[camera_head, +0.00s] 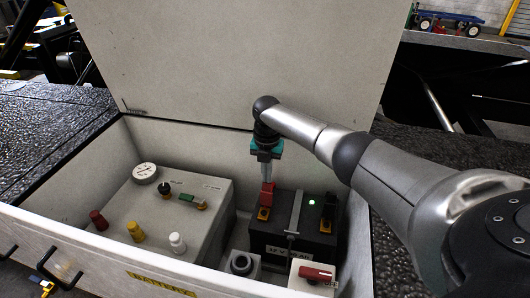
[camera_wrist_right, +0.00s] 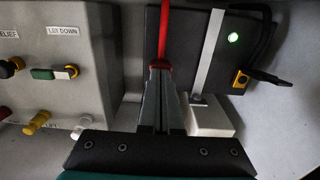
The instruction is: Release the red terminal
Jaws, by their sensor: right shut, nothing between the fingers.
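A black battery (camera_head: 265,236) with a grey strap stands at the right inside an open compartment. The red terminal (camera_head: 266,198) is on its left side, with an orange piece at its foot. My right gripper (camera_head: 267,180) points down right above the red terminal, its fingers together. In the right wrist view the closed fingertips (camera_wrist_right: 160,66) meet the red part (camera_wrist_right: 163,35) in line; whether they touch it cannot be told. The fingers hide part of the terminal there. The second terminal, black and orange (camera_head: 326,224), is on the battery's right. My left gripper is not in view.
A grey control box (camera_head: 190,225) with a gauge, red, yellow and white knobs and switches fills the left of the compartment. A white box with a red switch (camera_head: 316,273) is in front of the battery. The raised lid (camera_head: 235,60) stands behind.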

